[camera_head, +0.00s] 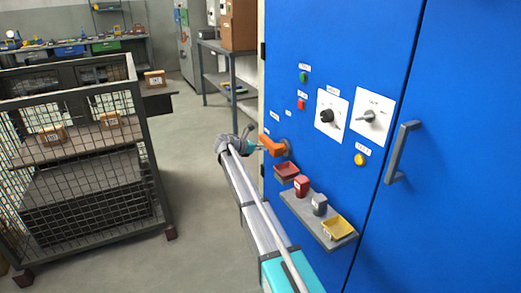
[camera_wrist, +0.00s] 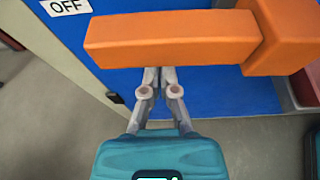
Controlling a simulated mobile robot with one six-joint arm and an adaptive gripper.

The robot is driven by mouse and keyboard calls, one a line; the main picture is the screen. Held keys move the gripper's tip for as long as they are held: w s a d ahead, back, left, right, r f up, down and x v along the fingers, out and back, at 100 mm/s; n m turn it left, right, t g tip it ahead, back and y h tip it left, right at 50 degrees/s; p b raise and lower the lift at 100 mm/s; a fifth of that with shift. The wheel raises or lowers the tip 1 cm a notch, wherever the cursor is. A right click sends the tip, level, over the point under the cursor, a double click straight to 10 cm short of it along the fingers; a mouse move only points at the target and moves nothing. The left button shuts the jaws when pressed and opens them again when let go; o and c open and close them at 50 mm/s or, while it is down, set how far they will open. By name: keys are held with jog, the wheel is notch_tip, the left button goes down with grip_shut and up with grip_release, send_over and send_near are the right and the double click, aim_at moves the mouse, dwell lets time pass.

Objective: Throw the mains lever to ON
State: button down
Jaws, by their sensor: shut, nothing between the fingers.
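The orange mains lever (camera_head: 274,146) is on the blue cabinet front, with its bar pointing left from its hub in the head view. In the wrist view the lever bar (camera_wrist: 170,38) lies level across the top, its free end near a white OFF label (camera_wrist: 66,5). My gripper (camera_wrist: 160,72) is shut and empty, with its fingertips right at the bar's lower edge. I cannot tell whether they touch it. In the head view my gripper (camera_head: 256,146) is small, just left of the lever. No ON label is readable.
Two dials (camera_head: 331,115), buttons and a door handle (camera_head: 402,152) are farther right. A mesh cage cart (camera_head: 85,160) stands left, with clear floor between.

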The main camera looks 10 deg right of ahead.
jog(key=shift+r, duration=0.25)
